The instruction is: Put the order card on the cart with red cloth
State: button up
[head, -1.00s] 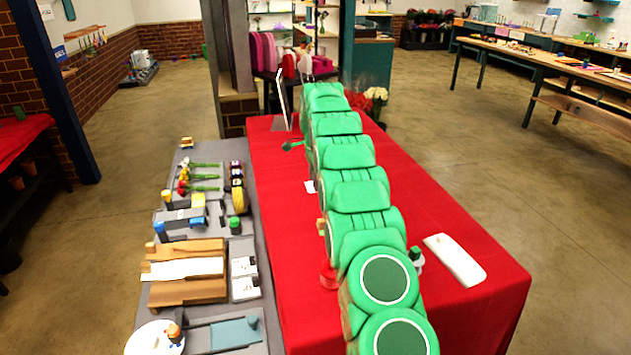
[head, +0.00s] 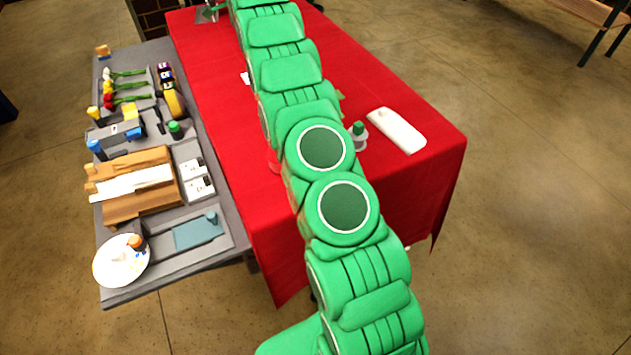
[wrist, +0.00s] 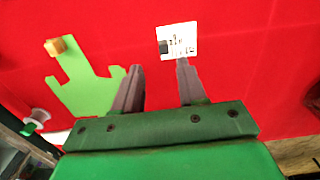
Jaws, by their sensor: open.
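A small white card (wrist: 177,40) with dark printing and a dark block at its left edge lies on the red cloth (wrist: 225,75) in the wrist view. My gripper (wrist: 158,66) is open over the cloth, with nothing between its fingers. The right fingertip overlaps the card's lower edge in the picture; I cannot tell whether it touches. In the head view the red-cloth cart (head: 420,170) stands right of the grey one, and a small white piece (head: 246,78) shows beside my arm, perhaps the same card. My gripper is not clear there.
The grey cart (head: 240,235) holds flowers, wooden trays, two white cards (head: 193,168) and a round plate (head: 122,262). A white slab (head: 396,130) and a small green-topped bottle (head: 358,135) are on the red cloth. An orange block (wrist: 60,46) and green flat piece (wrist: 88,92) lie left of my gripper.

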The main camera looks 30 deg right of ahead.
jog(key=s+a+r+n, duration=0.2)
jog(key=s+r+n, duration=0.15)
jog(key=s, duration=0.55)
jog(key=s+a+r+n+g, duration=0.1)
jog(key=s+a+r+n, duration=0.2)
jog(key=s, duration=0.6)
jog(key=s+a+r+n, duration=0.1)
jog(key=s+r+n, duration=0.3)
jog(key=s, duration=0.6)
jog(key=s+a+f+n, duration=0.1)
jog(key=s+f+n, duration=0.2)
jog(key=s, duration=1.4)
jog(key=s+a+f+n, duration=0.1)
jog(key=s+f+n, duration=0.2)
jog(key=s, duration=1.5)
jog(key=shift+s+f+n+g, duration=0.3)
jog(key=shift+n+g, duration=0.1)
jog(key=shift+n, duration=0.15)
